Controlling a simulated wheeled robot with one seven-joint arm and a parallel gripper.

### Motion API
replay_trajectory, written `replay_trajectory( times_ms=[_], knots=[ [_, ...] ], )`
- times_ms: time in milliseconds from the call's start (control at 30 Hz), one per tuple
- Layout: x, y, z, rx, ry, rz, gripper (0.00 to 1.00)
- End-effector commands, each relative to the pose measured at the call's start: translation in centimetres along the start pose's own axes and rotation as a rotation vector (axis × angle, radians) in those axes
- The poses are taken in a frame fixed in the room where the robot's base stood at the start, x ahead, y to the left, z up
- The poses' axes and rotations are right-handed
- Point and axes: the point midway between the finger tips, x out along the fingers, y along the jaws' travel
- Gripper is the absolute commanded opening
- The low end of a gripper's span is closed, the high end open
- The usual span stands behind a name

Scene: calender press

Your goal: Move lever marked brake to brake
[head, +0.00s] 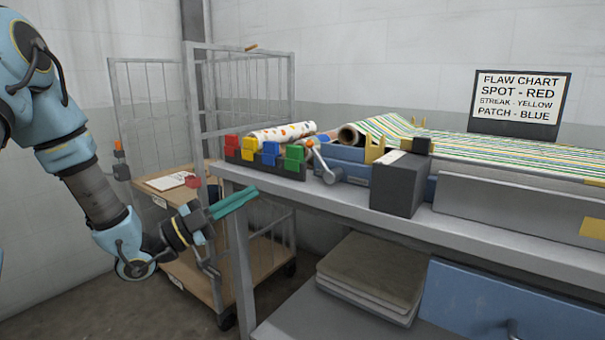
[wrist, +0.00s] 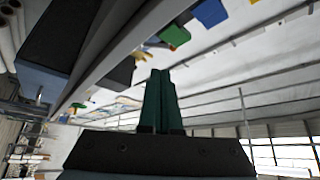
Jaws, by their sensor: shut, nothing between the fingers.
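A grey lever-like arm (head: 320,162) with a rounded end stands at the near left edge of the bench, beside the blue press body (head: 345,158). No brake marking can be read on it, and I cannot tell its set position. My gripper (head: 254,190) has teal fingers, shut together and empty. It is in front of the bench's left end, left of the lever and apart from it. In the wrist view the shut fingers (wrist: 161,76) point up the picture, with the bench edge and coloured clips beyond. The lever cannot be made out there.
A dark rack holds red, blue, yellow and green clips (head: 294,153) between my gripper and the lever. A dark grey block (head: 399,184) stands right of the lever. Striped cloth (head: 470,147) covers the bench behind. A caged trolley (head: 160,213) stands left of the bench (head: 300,193).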

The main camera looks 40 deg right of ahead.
Motion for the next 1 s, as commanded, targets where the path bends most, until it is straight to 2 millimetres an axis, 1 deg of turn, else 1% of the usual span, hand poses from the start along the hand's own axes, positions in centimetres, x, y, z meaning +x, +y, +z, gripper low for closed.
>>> replay_trajectory(
  times_ms=[300, 367, 467, 567, 800, 1000],
  knots=[
    [0.1, -0.1, -0.1, 0.000, 0.003, -0.001, 0.00],
    [0.3, -0.1, -0.1, -0.001, 0.003, -0.001, 0.00],
    [1.2, -0.1, -0.2, -0.001, 0.004, 0.001, 0.00],
    [2.8, -0.1, -0.3, -0.002, 0.005, 0.001, 0.00],
    [7.8, -0.2, -0.3, -0.002, 0.005, 0.001, 0.00],
    [11.4, -0.2, -0.3, -0.002, 0.004, 0.000, 0.00]
  ],
)
